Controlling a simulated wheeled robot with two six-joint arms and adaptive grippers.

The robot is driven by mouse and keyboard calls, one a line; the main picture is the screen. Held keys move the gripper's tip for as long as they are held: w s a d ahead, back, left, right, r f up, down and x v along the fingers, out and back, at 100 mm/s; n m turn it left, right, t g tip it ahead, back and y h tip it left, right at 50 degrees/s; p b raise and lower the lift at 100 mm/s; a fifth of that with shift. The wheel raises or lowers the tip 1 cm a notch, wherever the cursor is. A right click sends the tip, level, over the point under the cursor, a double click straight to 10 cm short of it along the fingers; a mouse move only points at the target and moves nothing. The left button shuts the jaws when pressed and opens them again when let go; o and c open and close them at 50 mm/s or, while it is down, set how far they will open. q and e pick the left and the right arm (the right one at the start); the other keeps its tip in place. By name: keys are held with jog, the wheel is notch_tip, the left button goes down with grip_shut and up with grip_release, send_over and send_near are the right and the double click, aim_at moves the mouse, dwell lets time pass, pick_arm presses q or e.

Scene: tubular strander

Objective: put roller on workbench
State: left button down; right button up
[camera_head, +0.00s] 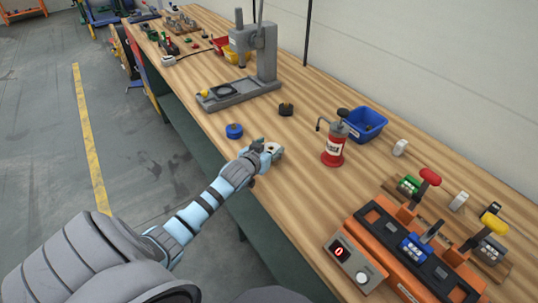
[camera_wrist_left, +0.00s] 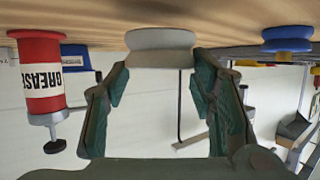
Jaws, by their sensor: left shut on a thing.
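My left gripper (camera_head: 262,152) is over the front part of the workbench (camera_head: 226,169). It is shut on a pale grey-white roller (camera_head: 274,149), which shows between the fingertips in the upside-down wrist view (camera_wrist_left: 160,48). The roller is upright at the level of the bench top; I cannot tell whether it touches the wood. A blue roller (camera_head: 234,131) stands on the bench beyond the gripper, and it also shows in the wrist view (camera_wrist_left: 287,38). A black roller (camera_head: 286,109) stands farther back. My right gripper is out of view.
A red grease can (camera_head: 334,146) and a blue bin (camera_head: 365,124) stand to the right. A grey press (camera_head: 265,55) stands farther along the bench. An orange control unit with levers (camera_head: 400,254) fills the near right. Bare wood lies between the gripper and the grease can.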

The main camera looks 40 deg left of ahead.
pick_arm(q)
notch_tip(320, 180, down, 2)
jog(key=shift+s+f, duration=0.1)
jog(key=c, duration=0.7)
grip_release()
jog(key=shift+s+d+r, duration=0.1)
jog(key=shift+s+r, duration=0.1)
jog(key=shift+s, duration=0.05)
jog(key=p+v, duration=0.2)
jog(key=v, duration=0.9)
jog(key=shift+s+r+p, duration=0.1)
jog(key=shift+s+p, duration=0.2)
jog(key=shift+p, duration=0.05)
jog(key=shift+w, duration=0.1)
